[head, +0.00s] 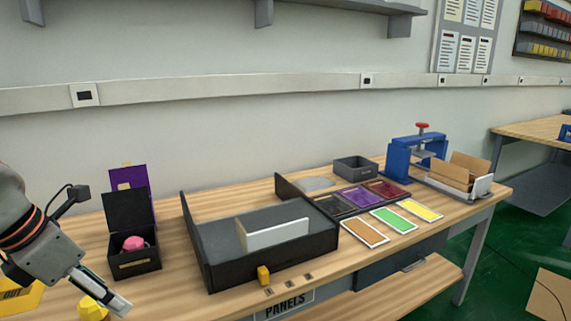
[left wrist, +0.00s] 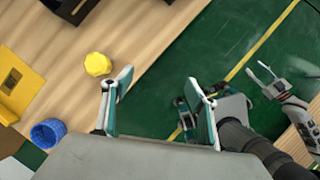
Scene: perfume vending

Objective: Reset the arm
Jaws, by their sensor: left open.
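My left gripper (head: 103,294) hangs over the left front of the wooden table in the head view. In the left wrist view its two fingers (left wrist: 158,82) are spread apart with nothing between them. A yellow faceted object (head: 92,309) is on the table close by the gripper; it also shows in the left wrist view (left wrist: 98,64), just outside the left finger. My right gripper (left wrist: 264,76) shows only at the right of the left wrist view, over the green floor, with its fingers apart and empty.
An open black box (head: 140,262) with a pink item and a large dark tray (head: 325,241) with a white panel stand on the table. Coloured panels (head: 364,232) and a blue press (head: 400,160) are farther right. A yellow "OUT" tray (left wrist: 28,72) and blue cup (left wrist: 48,133) are left.

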